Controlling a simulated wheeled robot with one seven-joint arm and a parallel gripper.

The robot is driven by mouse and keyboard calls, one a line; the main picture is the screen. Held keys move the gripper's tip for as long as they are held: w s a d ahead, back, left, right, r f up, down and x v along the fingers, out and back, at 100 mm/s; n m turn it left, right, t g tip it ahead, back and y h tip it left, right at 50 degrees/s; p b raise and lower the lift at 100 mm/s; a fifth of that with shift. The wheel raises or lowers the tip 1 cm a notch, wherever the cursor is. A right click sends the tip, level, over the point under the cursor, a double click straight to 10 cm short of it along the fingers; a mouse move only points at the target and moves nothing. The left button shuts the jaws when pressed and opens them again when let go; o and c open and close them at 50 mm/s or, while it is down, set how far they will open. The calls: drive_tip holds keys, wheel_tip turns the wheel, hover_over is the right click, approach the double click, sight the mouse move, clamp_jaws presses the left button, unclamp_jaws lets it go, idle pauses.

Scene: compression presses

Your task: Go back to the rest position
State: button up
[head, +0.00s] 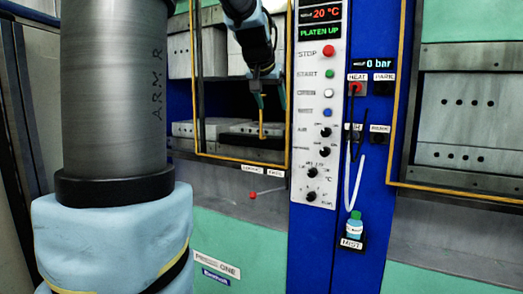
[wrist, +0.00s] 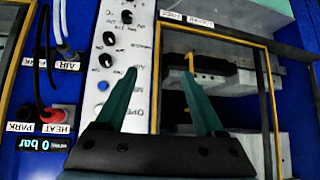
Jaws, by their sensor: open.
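My gripper (head: 262,102) is in front of the left press opening in the head view, pointing down, with its arm coming from above. In the wrist view my gripper (wrist: 160,74) has its two green fingers spread wide with nothing held between them. A dark mould or plate (head: 252,130) lies on the lower block inside the press. An upright yellow handle (head: 262,124) stands at it, just below my fingers. The handle also shows in the wrist view (wrist: 190,74), beside the right fingertip; whether they touch I cannot tell.
A yellow frame (head: 197,152) edges the opening. Right of it is the control panel (head: 318,190), reading 20 °C and PLATEN UP. A red plug (head: 355,87) sits at HEAT with cables hanging. A MIST bottle (head: 354,228) stands below. A red-knobbed lever (head: 253,195) sticks out under the opening.

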drive_tip(key=s+a+f+n+g+y, duration=0.15)
drive_tip(key=s+f, duration=0.25)
drive_tip(key=f, duration=0.5)
drive_tip(key=s+a+f+g, duration=0.2)
drive_tip(key=s+a+f, duration=0.15)
drive_tip(key=f, duration=0.55)
drive_tip(key=s+a+f+g, duration=0.2)
drive_tip(key=s+f, duration=0.5)
drive_tip(key=s, duration=0.1)
drive_tip(key=s+a+f+n+g, duration=0.1)
drive_tip(key=s+a+f, duration=0.1)
drive_tip(key=s+f, duration=0.5)
drive_tip(key=shift+s+a+g+y, duration=0.25)
drive_tip(key=shift+s+g+y, duration=0.15)
drive_tip(key=shift+s, duration=0.2)
drive_tip(key=shift+c, duration=0.3)
